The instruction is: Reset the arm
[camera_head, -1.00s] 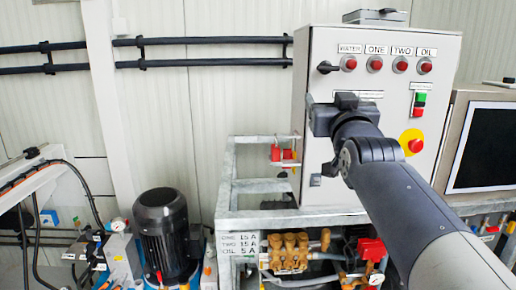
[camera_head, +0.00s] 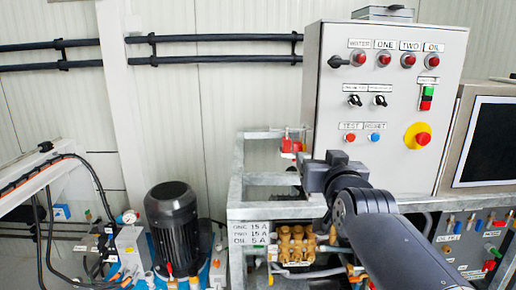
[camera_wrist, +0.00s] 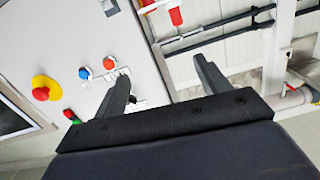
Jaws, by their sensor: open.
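My arm reaches in from the lower right in the head view, and my gripper (camera_head: 312,165) is in front of the lower left part of the grey control panel (camera_head: 385,190). In the wrist view my gripper (camera_wrist: 165,85) has its two dark fingers spread apart with nothing between them. The panel (camera_wrist: 85,25) shows tilted in the wrist view, left of the fingers. The gripper appears apart from the panel's buttons and switches.
The panel carries red lamps, a black rotary switch (camera_head: 338,61), a blue button (camera_head: 374,137) and a red emergency stop (camera_head: 418,136). A metal frame (camera_head: 262,212) with brass pump parts (camera_head: 297,243) stands below. A black motor (camera_head: 173,222) is at left, a screen (camera_head: 487,143) at right.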

